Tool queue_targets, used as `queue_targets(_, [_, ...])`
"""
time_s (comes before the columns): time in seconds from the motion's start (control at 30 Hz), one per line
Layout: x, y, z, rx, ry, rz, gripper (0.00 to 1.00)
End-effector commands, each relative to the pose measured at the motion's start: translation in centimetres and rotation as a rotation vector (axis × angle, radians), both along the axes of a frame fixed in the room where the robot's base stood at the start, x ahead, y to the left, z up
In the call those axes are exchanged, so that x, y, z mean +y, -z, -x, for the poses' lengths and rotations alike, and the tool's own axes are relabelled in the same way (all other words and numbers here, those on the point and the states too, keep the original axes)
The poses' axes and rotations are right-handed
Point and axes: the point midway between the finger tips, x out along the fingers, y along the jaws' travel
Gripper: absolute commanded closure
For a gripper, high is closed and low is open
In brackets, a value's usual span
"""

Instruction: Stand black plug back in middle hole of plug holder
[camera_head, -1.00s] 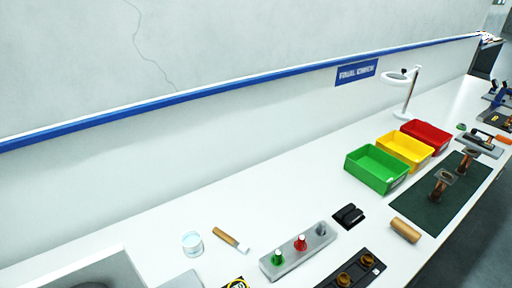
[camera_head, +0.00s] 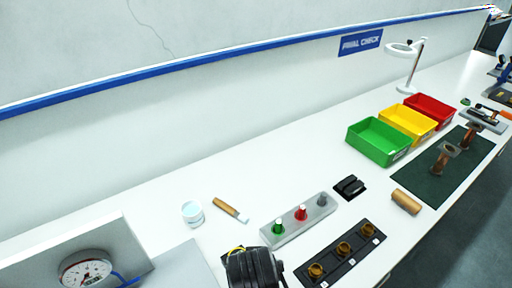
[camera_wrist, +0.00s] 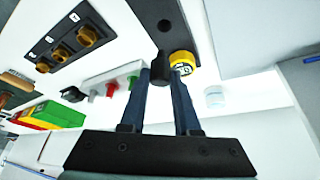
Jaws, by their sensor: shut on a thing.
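My gripper (camera_wrist: 161,75) is in the wrist view, its two blue-grey fingers closed on a small black plug (camera_wrist: 161,66). The fingers hide part of the plug. Past the fingertips is a dark bar (camera_wrist: 146,12) with a round dark spot on it; I cannot tell for sure whether it is the plug holder, or whether the plug touches it. In the head view, my black wrist (camera_head: 255,268) covers this spot at the bottom edge, and the fingertips and plug are hidden.
A yellow round item (camera_wrist: 183,60) is close beside the fingertips. A grey bar (camera_head: 290,233) with green, red and grey pieces and a black strip (camera_head: 325,257) with brass fittings lie to the right. A gauge (camera_head: 86,270) stands left. Coloured bins (camera_head: 378,150) are farther back.

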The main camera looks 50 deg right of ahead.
Motion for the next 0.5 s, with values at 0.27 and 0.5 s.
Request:
queue_targets(0.27, [0.2, 3.0, 0.2, -0.058, 0.004, 0.049, 1.0])
queue_targets(0.5, [0.3, 4.8, 0.4, -0.106, 0.009, 0.088, 1.0])
